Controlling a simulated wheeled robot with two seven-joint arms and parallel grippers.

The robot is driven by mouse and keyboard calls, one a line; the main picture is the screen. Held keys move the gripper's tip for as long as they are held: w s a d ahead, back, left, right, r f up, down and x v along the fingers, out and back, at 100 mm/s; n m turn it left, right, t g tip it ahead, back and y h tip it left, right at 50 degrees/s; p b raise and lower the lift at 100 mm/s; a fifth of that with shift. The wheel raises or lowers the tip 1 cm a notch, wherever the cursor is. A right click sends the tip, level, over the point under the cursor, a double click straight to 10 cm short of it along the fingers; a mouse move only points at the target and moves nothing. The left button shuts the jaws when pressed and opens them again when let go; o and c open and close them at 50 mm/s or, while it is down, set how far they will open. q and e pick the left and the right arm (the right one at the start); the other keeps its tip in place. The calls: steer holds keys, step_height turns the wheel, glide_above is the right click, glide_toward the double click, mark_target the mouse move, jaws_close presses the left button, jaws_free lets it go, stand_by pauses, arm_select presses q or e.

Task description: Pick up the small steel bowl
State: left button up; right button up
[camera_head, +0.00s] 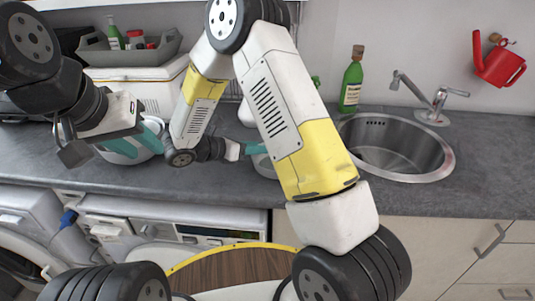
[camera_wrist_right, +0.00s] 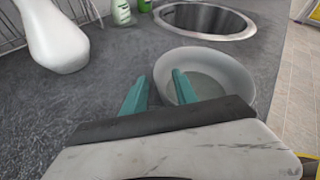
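The small steel bowl (camera_wrist_right: 233,70) is a pale, round, shallow bowl on the grey counter in the right wrist view. In the head view only part of the bowl (camera_head: 263,166) shows; my right arm covers the rest. My right gripper (camera_wrist_right: 160,92) is open at the bowl's near-left side. One teal finger overlaps the bowl's inside and the other is outside its left rim; contact cannot be told. The right gripper (camera_head: 246,149) is partly hidden in the head view. My left gripper (camera_head: 142,136) is over the left counter, by a whitish round vessel (camera_head: 128,157); its opening is unclear.
The sink (camera_head: 398,148) and faucet (camera_head: 432,105) are right of the bowl. A green bottle (camera_head: 351,84) stands behind the sink. A grey tray (camera_head: 160,52) sits on a white box at the back left.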

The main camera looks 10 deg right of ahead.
steer(key=shift+x, duration=1.25)
jaws_close()
stand_by(0.4)
